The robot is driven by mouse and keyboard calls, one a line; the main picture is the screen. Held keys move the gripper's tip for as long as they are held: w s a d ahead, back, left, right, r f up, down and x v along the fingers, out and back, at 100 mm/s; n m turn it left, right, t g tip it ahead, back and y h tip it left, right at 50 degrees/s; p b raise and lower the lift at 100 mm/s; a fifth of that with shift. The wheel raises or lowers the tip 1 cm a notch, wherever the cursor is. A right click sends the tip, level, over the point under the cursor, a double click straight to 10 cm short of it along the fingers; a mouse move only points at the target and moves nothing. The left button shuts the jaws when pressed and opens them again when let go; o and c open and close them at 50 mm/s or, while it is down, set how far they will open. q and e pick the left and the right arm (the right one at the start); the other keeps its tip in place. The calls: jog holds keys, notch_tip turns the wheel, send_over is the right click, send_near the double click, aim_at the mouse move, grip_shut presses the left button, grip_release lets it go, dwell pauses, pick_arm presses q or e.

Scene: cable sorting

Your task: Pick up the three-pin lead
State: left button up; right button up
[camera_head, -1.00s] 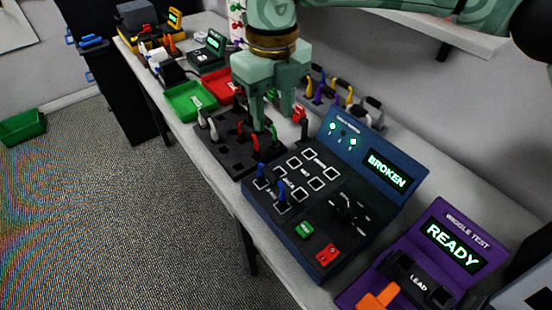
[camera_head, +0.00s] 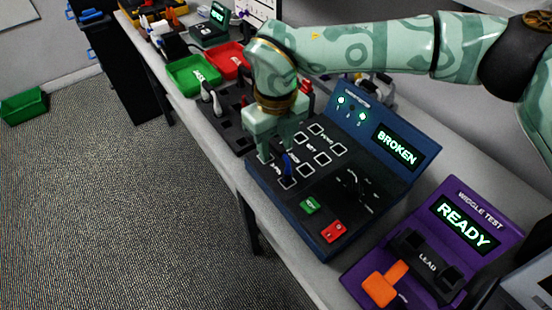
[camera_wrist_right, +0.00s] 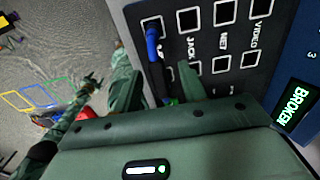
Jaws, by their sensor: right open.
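The blue-ended lead (camera_head: 288,168) stands in the lower left socket row of the dark blue tester (camera_head: 268,197). That row's label is too blurred to read for sure, so I take this as the three-pin lead. My right gripper (camera_head: 277,158) is over it, pointing down, and hides part of it. In the right wrist view a blue plug (camera_wrist_right: 153,42) with a dark body runs between the two open fingers (camera_wrist_right: 158,85). I cannot tell whether the fingers touch it.
The tester's screen (camera_head: 397,143) reads BROKEN. A purple wiggle tester (camera_head: 487,195) reading READY stands at the right. Behind my gripper are a black lead rack (camera_head: 227,131), a green tray (camera_head: 181,83) and a red tray (camera_head: 222,52). The table's front edge is close by.

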jog(key=shift+f, duration=0.45)
jog(key=shift+r, duration=0.1)
grip_shut()
